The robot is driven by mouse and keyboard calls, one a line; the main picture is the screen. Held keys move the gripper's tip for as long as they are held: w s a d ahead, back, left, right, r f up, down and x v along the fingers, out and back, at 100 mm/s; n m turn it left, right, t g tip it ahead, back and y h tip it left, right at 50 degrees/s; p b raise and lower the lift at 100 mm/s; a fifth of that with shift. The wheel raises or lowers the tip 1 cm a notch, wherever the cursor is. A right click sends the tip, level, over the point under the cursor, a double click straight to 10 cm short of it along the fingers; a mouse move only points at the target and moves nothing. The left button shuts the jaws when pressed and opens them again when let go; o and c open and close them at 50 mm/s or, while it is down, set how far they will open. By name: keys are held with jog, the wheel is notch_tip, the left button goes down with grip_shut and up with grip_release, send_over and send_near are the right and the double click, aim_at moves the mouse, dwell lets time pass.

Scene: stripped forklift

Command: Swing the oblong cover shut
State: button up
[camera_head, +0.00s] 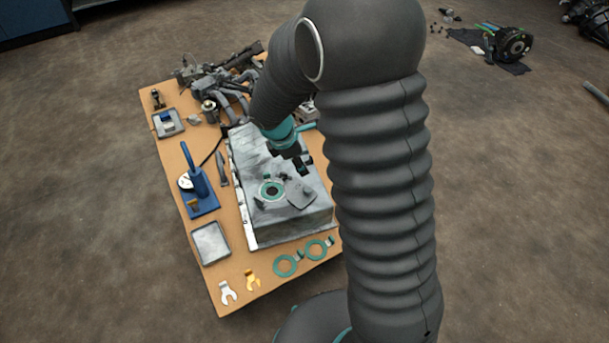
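A grey metal housing (285,225) lies on the wooden table. On its top is a round dark opening with a green ring (272,190). A small grey plate, seemingly the oblong cover (302,197), lies to the right of this opening, which is uncovered. My gripper (303,167) points down over the housing, a little behind the plate and apparently apart from it. Its fingers are small and dark here, so I cannot tell whether they are open or what is between them.
A blue press-like stand (199,190) and an empty grey tray (211,243) stand left of the housing. Two green rings (286,265) and two fork-shaped pieces (229,292) lie along the front. Dark machine parts (222,80) crowd the back of the table (180,167).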

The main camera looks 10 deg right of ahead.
notch_tip(320, 180, down, 4)
jog(key=w+a+n+p, duration=0.1)
jog(key=w+a+n, duration=0.1)
jog(key=n, duration=0.1)
jog(key=b, duration=0.2)
send_near(307, 189)
jog(key=x, duration=0.8)
jog(key=shift+w+d+f, duration=0.1)
jog(key=shift+d+f, duration=0.05)
jog(key=shift+f, duration=0.15)
grip_shut()
